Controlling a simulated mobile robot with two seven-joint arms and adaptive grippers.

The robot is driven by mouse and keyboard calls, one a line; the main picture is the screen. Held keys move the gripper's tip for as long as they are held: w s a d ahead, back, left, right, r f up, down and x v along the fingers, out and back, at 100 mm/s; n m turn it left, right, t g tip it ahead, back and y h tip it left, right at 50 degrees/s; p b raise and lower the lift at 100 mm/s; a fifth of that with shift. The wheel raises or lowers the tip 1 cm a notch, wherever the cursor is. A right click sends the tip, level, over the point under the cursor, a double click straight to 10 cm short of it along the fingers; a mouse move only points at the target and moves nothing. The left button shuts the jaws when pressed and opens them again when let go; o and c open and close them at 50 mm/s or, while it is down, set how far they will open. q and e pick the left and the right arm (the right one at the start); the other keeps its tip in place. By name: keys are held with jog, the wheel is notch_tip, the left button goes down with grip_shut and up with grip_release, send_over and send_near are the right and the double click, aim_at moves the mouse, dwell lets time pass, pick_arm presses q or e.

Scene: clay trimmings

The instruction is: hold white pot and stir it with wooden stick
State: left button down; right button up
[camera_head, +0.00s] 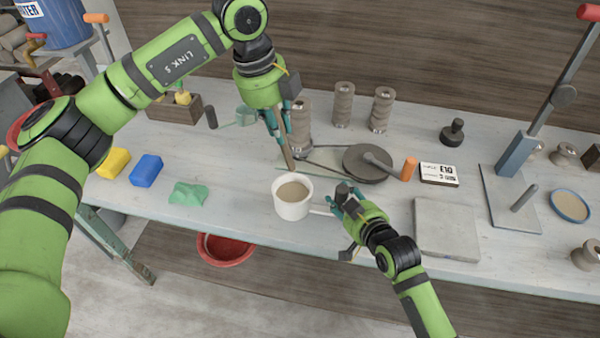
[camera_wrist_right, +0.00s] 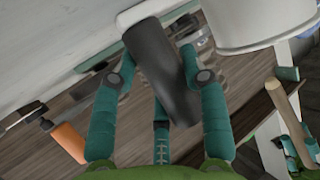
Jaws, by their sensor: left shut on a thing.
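The white pot (camera_head: 292,205) stands upright near the table's front edge, with brown contents inside; its side shows in the right wrist view (camera_wrist_right: 245,22). My left gripper (camera_head: 277,128) is shut on the wooden stick (camera_head: 288,156), which points down behind the pot, its lower end at or near the rim. The stick also shows in the right wrist view (camera_wrist_right: 283,108). My right gripper (camera_head: 346,203) is at the pot's right side by its handle. In the right wrist view, a dark grip (camera_wrist_right: 160,65) lies between its fingers (camera_wrist_right: 160,75); whether they press on it is unclear.
Behind the pot are a grey disc (camera_head: 367,161) and several ribbed clay cylinders (camera_head: 343,105). A green lump (camera_head: 188,194) and blue block (camera_head: 146,169) lie left. A grey slab (camera_head: 446,229) lies right. A red basin (camera_head: 225,250) is below the table.

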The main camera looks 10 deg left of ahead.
jog(key=o, duration=0.3)
jog(key=v, duration=1.2)
